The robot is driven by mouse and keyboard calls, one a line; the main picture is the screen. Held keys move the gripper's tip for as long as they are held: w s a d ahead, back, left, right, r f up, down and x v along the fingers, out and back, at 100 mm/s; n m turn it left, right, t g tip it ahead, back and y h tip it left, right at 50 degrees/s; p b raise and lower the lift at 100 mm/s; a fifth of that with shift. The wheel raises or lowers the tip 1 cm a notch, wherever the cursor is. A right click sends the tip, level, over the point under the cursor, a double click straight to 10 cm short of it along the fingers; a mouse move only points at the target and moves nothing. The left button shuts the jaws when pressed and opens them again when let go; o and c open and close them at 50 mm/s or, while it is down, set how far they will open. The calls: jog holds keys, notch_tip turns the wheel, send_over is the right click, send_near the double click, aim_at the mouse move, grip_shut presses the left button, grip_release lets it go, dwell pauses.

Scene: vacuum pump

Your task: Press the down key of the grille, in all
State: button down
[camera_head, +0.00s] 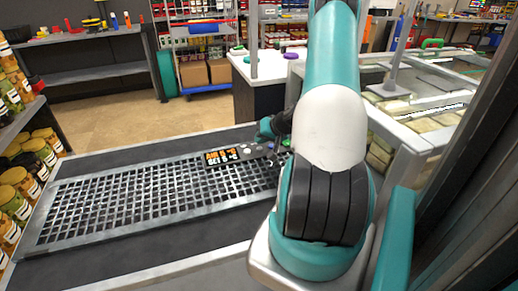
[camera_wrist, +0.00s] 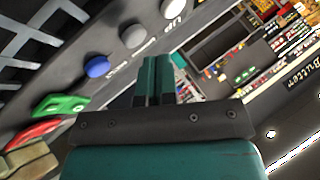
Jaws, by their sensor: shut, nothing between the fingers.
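The grille (camera_head: 150,205) is a dark metal grid on the counter, with its key panel at the right end beside an orange-lit display (camera_head: 222,157). In the wrist view, a light grey round key (camera_wrist: 171,9) has "Up" printed by it. Other labels are too blurred to read, so I cannot tell which is the down key. My gripper (camera_head: 265,129) is shut and empty above the panel; its teal fingertips (camera_wrist: 158,63) partly hide the panel.
A green key (camera_wrist: 61,105) and a red key (camera_wrist: 36,131) sit lower left in the wrist view. Jars (camera_head: 22,170) stand on a shelf at left. A white-topped counter (camera_head: 262,68) and glass display case (camera_head: 425,110) stand beyond. Open floor (camera_head: 110,105) lies behind.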

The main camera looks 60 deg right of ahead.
aim_at(261, 147)
jog(key=shift+f, duration=0.1)
dwell(0.7)
jog(key=shift+f+b, duration=0.3)
jog(key=shift+b, duration=0.1)
jog(key=shift+f+b, duration=0.35)
jog(key=shift+f, duration=0.05)
dwell(0.5)
jog(key=shift+r, duration=0.15)
jog(key=shift+r+p, duration=0.5)
jog(key=shift+r, duration=0.15)
jog(key=shift+r, duration=0.15)
jog(key=shift+r+p, duration=1.75)
jog(key=shift+r, duration=0.7)
jog(key=shift+f, duration=0.1)
